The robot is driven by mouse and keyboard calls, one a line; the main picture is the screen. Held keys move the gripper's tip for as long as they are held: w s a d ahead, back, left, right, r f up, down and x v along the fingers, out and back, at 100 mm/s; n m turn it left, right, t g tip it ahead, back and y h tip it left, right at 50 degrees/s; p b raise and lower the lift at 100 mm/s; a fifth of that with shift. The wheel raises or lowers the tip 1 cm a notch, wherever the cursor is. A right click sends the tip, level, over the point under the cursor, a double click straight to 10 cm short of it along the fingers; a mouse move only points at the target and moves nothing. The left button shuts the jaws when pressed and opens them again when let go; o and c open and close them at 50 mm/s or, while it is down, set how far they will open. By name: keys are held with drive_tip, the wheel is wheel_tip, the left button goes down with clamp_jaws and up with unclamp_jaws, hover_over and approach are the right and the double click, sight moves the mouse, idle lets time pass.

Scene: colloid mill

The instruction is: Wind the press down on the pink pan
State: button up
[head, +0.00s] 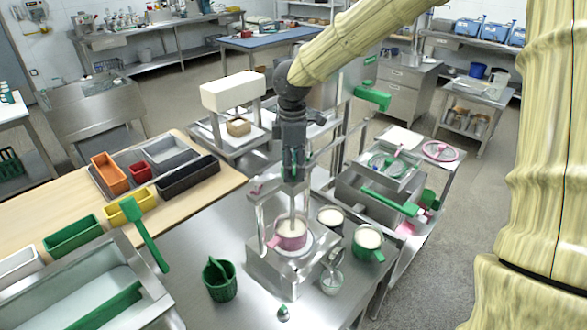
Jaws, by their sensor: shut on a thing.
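The pink pan (290,241) sits on the metal base of the press (262,262), with pale contents showing inside. The press has upright posts, and a thin spindle reaches down from its top into or just above the pan; I cannot tell whether it touches the contents. My gripper (294,178) points straight down at the top of the press, above the pan. It is shut on the top of the press, apparently its handle, which the fingers mostly hide.
Coloured bins (110,172) fill the wooden table at left.

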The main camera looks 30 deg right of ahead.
drive_tip(key=m+b, duration=0.1)
drive_tip(key=m, duration=0.1)
drive_tip(key=m+b, duration=0.1)
drive_tip(key=m, duration=0.2)
drive_tip(key=shift+w+r, duration=0.15)
drive_tip(key=shift+r, duration=0.05)
drive_tip(key=shift+m, duration=0.4)
drive_tip(key=o, duration=0.9)
drive_tip(key=shift+a, duration=0.1)
drive_tip(key=shift+o, duration=0.7)
drive_tip(key=shift+f, duration=0.1)
wheel_tip(320, 180, up, 12)
